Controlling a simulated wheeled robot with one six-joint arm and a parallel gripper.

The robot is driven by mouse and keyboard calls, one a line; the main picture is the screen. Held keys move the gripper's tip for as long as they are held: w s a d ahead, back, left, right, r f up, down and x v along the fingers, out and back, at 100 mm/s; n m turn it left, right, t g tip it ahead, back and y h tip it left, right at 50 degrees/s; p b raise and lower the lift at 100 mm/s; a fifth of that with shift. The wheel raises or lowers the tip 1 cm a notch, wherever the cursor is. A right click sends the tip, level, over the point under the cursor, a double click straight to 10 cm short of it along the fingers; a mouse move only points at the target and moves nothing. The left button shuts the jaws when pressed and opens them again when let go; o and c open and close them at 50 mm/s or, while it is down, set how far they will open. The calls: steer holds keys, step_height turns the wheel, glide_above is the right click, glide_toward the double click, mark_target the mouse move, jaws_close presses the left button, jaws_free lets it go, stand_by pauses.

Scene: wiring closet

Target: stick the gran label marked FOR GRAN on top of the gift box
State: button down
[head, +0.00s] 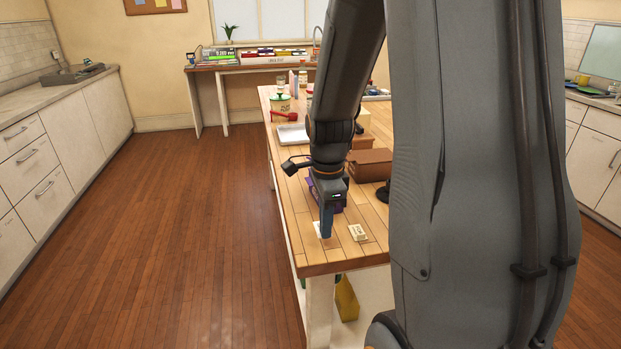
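My gripper (326,226) points down over the near end of the wooden table. It is seen edge-on, so its opening does not show. A small white piece (317,229), possibly a label, shows at the left of the fingertips and is partly hidden by them. I cannot tell whether they touch it. A small cream block (357,232) with dark marks on top lies just right of the fingertips; its writing is too small to read. A purple box (312,187), possibly the gift box, stands behind my gripper and is mostly hidden by it.
On the wooden table (285,219) stand a brown box (370,165), a white tray (293,134), a red scoop-like thing (284,115) and a pale green pot (280,103). My arm hides much of the table's right side. The floor (190,220) at left is clear.

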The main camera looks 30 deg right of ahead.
steer(key=shift+r, duration=0.1)
stand_by(0.3)
steer(key=shift+r+p, duration=2.15)
steer(key=shift+r, duration=0.3)
